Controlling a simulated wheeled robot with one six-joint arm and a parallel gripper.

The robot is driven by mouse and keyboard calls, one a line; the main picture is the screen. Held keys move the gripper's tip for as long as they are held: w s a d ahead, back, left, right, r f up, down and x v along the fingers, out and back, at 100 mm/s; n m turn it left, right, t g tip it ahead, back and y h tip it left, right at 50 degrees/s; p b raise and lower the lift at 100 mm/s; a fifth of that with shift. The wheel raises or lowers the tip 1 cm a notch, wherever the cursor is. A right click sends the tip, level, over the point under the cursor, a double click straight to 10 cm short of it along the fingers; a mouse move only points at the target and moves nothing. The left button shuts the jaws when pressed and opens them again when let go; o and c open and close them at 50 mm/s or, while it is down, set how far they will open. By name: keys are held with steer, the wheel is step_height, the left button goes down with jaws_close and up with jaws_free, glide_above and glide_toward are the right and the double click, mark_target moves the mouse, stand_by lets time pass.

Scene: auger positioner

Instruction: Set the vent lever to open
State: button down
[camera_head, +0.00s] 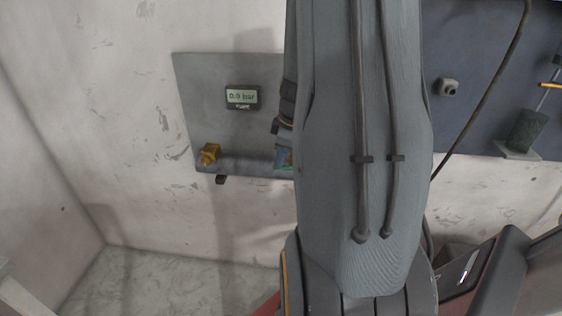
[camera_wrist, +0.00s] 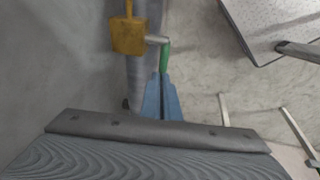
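The vent lever has a green handle (camera_wrist: 165,56) on a short metal shaft that comes out of a yellow valve body (camera_wrist: 128,36) in the wrist view. The handle points down in that view, toward my gripper. My gripper's blue fingers (camera_wrist: 163,82) are close together, with the handle's lower end between their tips and only a narrow gap along their length.
A grey wall panel (camera_head: 215,75) carries a display (camera_head: 242,97) reading 0.0 bar and a yellow part (camera_head: 209,153) at its lower left. A dark blue panel (camera_head: 480,60) with a cable is at the right. Floor (camera_head: 150,280) is clear at lower left.

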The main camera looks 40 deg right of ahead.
steer(key=shift+a+f+b, duration=0.35)
steer(key=shift+a+f, duration=0.05)
steer(key=shift+f, duration=0.2)
steer(key=shift+s+a, duration=0.1)
steer(key=shift+a, duration=0.05)
steer(key=shift+r, duration=0.1)
steer(key=w+a+r+p+v, duration=0.1)
steer(key=w+p+v, duration=0.1)
steer(key=v, duration=1.2)
steer(key=shift+w+a+r, duration=0.2)
steer(key=shift+w+a, duration=0.15)
steer(key=shift+w, duration=0.05)
steer(key=s+a+f+m+g, duration=0.1)
steer(key=s+a+f+m, duration=0.1)
steer(key=a, duration=0.6)
steer(key=s+a+f+m+g, duration=0.1)
steer(key=s+a+f+m, duration=0.2)
steer(key=a, duration=0.6)
steer(key=s+a+f+m, duration=0.2)
steer(key=s+a+f, duration=0.1)
steer(key=a, duration=0.5)
steer(key=shift+s+a+f+m+g, duration=0.3)
steer(key=shift+a+f+m+g, duration=0.1)
steer(key=shift+f, duration=0.4)
